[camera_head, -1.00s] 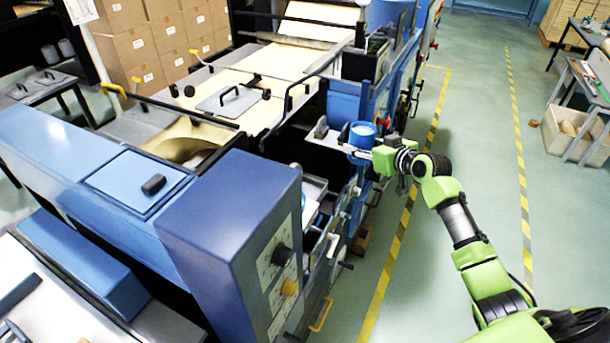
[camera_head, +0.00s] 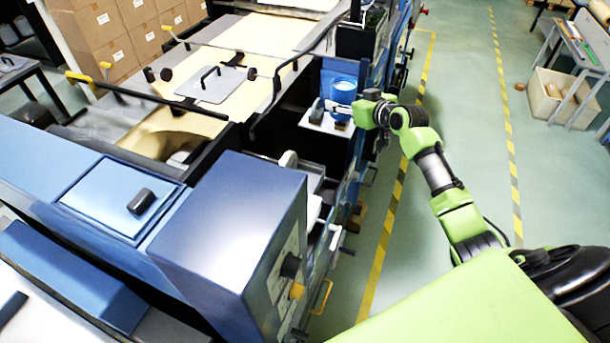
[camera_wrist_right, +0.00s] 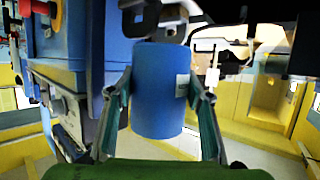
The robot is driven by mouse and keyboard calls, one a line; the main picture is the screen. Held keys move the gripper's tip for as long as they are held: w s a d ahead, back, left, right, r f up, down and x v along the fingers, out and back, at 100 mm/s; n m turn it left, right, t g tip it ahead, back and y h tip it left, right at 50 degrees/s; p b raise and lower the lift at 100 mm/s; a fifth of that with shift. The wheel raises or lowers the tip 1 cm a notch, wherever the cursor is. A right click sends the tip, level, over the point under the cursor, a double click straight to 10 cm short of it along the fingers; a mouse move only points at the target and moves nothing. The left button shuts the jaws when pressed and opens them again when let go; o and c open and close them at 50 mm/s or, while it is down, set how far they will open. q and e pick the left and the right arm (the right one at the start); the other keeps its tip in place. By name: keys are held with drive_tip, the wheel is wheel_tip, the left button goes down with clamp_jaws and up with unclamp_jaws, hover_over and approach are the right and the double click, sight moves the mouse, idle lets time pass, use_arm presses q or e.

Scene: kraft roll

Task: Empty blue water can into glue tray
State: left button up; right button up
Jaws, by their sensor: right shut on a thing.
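The blue water can (camera_head: 343,90) is at the side of the blue machine in the head view, over or beside a small pale shelf (camera_head: 322,122). It looks about upright. My right gripper (camera_head: 345,108) is shut on it from the right. In the right wrist view the can (camera_wrist_right: 158,95) fills the middle, between the two fingers of my right gripper (camera_wrist_right: 160,105), with a small pale label on its side. I cannot make out which part is the glue tray, nor what is in the can. My left gripper is out of view.
The blue control box (camera_head: 235,235) with knobs stands in front, left of the can. A dark gap lies between it and the shelf. Paper web and a grey lid (camera_head: 215,84) are to the left. The floor (camera_head: 455,110) right of the machine is mostly clear.

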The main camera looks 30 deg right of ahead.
drive_tip(key=shift+w+a+f, duration=0.15)
drive_tip(key=shift+w+a, duration=0.05)
drive_tip(key=shift+a+f+n+h, duration=0.15)
drive_tip(key=shift+a+n+h, duration=0.05)
drive_tip(key=shift+n+h, duration=0.25)
drive_tip(key=shift+s, duration=0.2)
drive_tip(key=shift+s+a+r+n, duration=0.2)
drive_tip(key=shift+a+n, duration=0.1)
drive_tip(key=shift+n, duration=0.25)
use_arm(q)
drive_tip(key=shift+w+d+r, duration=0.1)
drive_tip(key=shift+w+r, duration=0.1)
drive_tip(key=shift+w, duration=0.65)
use_arm(e)
drive_tip(key=shift+w+a+r+n+t+h, duration=0.15)
drive_tip(key=shift+w+a+n+t+h, duration=0.15)
drive_tip(key=shift+h, duration=0.15)
